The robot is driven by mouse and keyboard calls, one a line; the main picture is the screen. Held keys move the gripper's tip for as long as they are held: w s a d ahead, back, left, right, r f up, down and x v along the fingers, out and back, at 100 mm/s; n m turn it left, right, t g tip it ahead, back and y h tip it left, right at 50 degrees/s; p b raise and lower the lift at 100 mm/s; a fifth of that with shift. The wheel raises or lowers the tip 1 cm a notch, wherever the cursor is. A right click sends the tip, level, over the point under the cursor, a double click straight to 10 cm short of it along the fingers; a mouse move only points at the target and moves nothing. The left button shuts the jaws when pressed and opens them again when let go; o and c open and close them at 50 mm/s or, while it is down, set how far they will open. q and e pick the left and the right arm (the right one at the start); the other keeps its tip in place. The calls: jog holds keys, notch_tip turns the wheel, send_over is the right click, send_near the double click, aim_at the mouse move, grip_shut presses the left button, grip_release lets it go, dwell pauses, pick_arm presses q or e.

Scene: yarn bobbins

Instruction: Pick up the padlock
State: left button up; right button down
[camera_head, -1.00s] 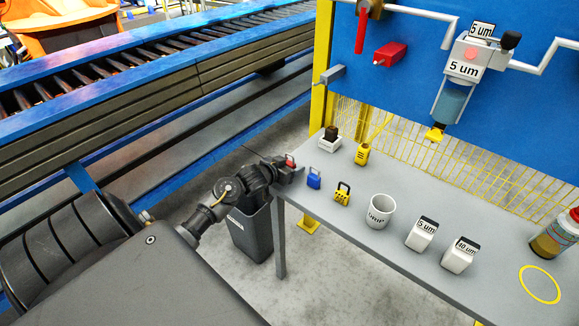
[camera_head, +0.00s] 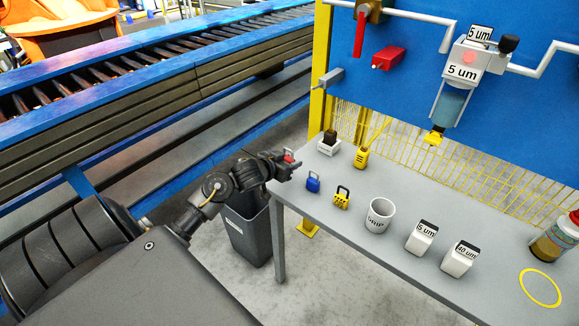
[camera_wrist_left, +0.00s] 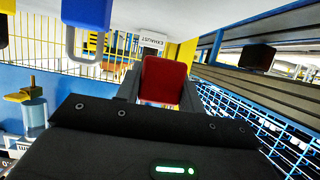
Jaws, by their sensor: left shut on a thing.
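A red padlock (camera_head: 288,156) is between the fingers of my left gripper (camera_head: 289,166) at the table's left end. My left gripper is shut on it. In the left wrist view the red padlock's body (camera_wrist_left: 165,80) shows between the finger sides; its shackle is mostly hidden. A blue padlock (camera_head: 312,183) stands on the table just right of the gripper, and a yellow padlock (camera_head: 341,199) stands further right. The blue padlock also shows upside down in the left wrist view (camera_wrist_left: 86,12). My right gripper is not in view.
The grey table (camera_head: 318,230) also bears a white mug (camera_head: 379,215), two white boxes (camera_head: 421,237), a yellow tag-like item (camera_head: 361,157) and a bottle (camera_head: 556,240). A dark bin (camera_head: 248,230) stands below the gripper. A blue panel rises behind the table.

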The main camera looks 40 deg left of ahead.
aim_at(289, 161)
pick_arm(q)
jog(key=s+r, duration=0.1)
jog(key=d+r, duration=0.1)
jog(key=r, duration=0.1)
jog(key=shift+s+d, duration=0.1)
jog(key=shift+s, duration=0.25)
jog(key=s+d+r+p, duration=0.1)
jog(key=s+d+r, duration=0.3)
jog(key=s, duration=0.3)
jog(key=shift+s+d+r, duration=0.15)
jog(key=shift+s+d, duration=0.15)
jog(key=shift+d, duration=0.6)
jog(key=shift+w, duration=0.1)
